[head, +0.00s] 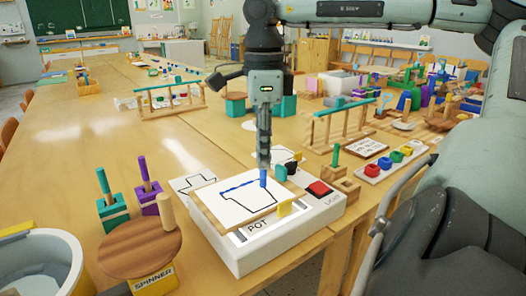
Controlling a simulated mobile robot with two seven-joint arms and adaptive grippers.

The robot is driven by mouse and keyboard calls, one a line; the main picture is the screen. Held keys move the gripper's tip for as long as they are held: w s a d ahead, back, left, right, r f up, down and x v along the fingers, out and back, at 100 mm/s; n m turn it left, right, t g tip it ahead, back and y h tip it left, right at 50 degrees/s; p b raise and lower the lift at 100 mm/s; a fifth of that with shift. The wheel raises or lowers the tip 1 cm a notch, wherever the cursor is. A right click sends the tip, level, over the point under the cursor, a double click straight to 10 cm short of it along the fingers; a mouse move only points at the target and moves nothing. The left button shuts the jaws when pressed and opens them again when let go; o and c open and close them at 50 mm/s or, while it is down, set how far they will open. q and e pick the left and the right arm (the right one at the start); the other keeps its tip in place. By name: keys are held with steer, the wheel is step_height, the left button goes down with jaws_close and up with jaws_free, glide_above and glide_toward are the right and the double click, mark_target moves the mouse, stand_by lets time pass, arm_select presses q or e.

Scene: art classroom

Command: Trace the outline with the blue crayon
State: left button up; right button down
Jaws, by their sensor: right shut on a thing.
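My right gripper (264,150) points straight down and is shut on the blue crayon (263,178), which is upright. The crayon's lower end is at the paper (215,205), at the right end of a blue line along the top of the pot outline (250,208). The outline's sides and bottom look black. I cannot tell whether the tip touches the paper. My left gripper is not in view.
A red button (319,189) is on the box's right side. A round wooden spinner (140,250) and peg stackers (112,215) stand to the left. A wooden rack (340,123) and a tray of coloured rings (392,160) stand to the right.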

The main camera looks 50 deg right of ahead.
steer(key=shift+s+a+b, duration=0.4)
steer(key=shift+s+b, duration=0.1)
steer(key=shift+s, duration=0.35)
stand_by(0.7)
steer(key=shift+s+a+b, duration=0.2)
steer(key=shift+s+b, duration=0.15)
steer(key=shift+b, duration=0.05)
stand_by(0.6)
steer(key=shift+s+f, duration=0.1)
steer(key=shift+s, duration=0.05)
steer(key=shift+s+a, duration=0.1)
steer(key=shift+s+a, duration=0.2)
steer(key=shift+s, duration=0.1)
stand_by(0.3)
steer(key=shift+s+a+b, duration=0.15)
steer(key=shift+s+b, duration=0.1)
steer(key=shift+b, duration=0.35)
stand_by(0.5)
step_height(320, 180, up, 4)
steer(key=p, duration=0.3)
